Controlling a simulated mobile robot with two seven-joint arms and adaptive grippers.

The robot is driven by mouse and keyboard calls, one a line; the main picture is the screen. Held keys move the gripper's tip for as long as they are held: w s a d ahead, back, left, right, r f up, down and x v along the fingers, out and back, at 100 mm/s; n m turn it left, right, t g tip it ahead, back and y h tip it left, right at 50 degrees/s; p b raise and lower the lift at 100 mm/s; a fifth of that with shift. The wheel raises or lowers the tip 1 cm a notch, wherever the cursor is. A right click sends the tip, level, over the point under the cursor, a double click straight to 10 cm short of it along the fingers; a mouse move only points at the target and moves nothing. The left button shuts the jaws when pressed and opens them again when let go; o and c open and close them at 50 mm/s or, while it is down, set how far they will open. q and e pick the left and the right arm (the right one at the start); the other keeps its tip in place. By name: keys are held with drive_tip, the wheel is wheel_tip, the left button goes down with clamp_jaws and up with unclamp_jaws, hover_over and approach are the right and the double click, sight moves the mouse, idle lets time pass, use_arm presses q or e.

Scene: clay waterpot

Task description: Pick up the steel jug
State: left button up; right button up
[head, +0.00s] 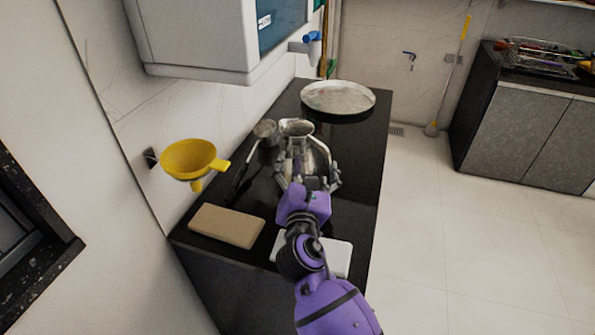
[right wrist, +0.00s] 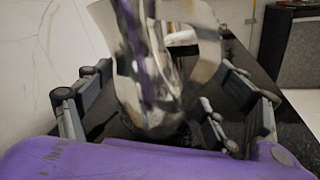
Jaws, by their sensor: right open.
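The shiny steel jug (head: 297,129) stands on the black counter in the head view, in front of my right gripper (head: 308,178). The gripper hides part of its lower body. In the right wrist view the jug (right wrist: 150,95) fills the upper middle, its surface reflecting purple. The fingers of my right gripper (right wrist: 160,110) are spread open, one set on each side of the jug's body. I cannot tell whether any finger touches it. My left gripper does not show in either view.
The black counter (head: 350,170) also holds a metal ladle (head: 264,130) left of the jug, a round steel tray (head: 338,97) behind, a tan board (head: 227,225) and a white slab (head: 338,257) in front. A yellow funnel (head: 188,158) hangs at the left wall. A white wall unit (head: 195,35) overhangs the back left.

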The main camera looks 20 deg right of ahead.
drive_tip(key=c, duration=2.1)
clamp_jaws()
drive_tip(key=shift+r, duration=0.15)
